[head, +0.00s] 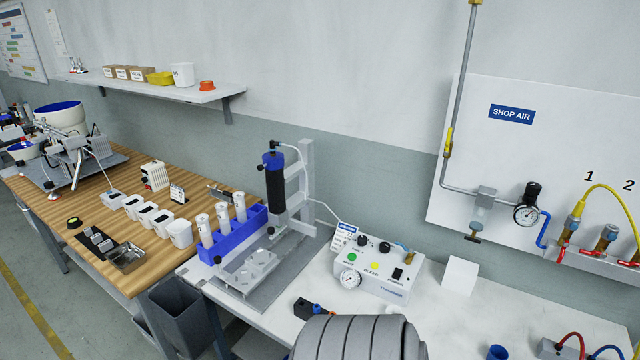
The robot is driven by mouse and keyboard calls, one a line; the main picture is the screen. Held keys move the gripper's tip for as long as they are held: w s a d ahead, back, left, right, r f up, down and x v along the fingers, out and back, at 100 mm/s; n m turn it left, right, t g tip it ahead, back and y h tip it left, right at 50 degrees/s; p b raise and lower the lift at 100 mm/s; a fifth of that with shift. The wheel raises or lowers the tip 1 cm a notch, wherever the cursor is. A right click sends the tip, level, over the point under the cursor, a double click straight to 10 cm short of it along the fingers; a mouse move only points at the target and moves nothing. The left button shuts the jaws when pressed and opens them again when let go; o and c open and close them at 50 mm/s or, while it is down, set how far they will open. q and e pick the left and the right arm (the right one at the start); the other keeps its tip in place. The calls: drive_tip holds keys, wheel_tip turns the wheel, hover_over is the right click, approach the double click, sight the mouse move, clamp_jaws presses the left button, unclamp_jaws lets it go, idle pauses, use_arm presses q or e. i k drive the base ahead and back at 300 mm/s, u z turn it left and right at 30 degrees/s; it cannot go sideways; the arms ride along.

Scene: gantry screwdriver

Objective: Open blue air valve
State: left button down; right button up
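I cannot tell for certain which part is the blue air valve. On the white wall panel (590,120), a pipe carries a yellow lever (449,142) lying along it. Under the blue SHOP AIR sign, a regulator with a round gauge (527,214) connects to a short blue tube (543,230). To its right, outlets marked 1 and 2 have red levers; a yellow hose (609,188) leaves outlet 1. A blue round part (497,352) shows at the bottom edge, partly cut off. Neither gripper is in view.
The white bench holds a control box (378,272) with gauge and knobs, a dispenser stand (307,175) and a blue rack (240,232). A grey ribbed cylinder (360,338) blocks the bottom middle. A small box with red and blue hoses (560,349) sits lower right.

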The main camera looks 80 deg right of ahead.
sight(411, 251)
drive_tip(key=u, duration=0.2)
drive_tip(key=k, duration=0.4)
drive_tip(key=z, duration=2)
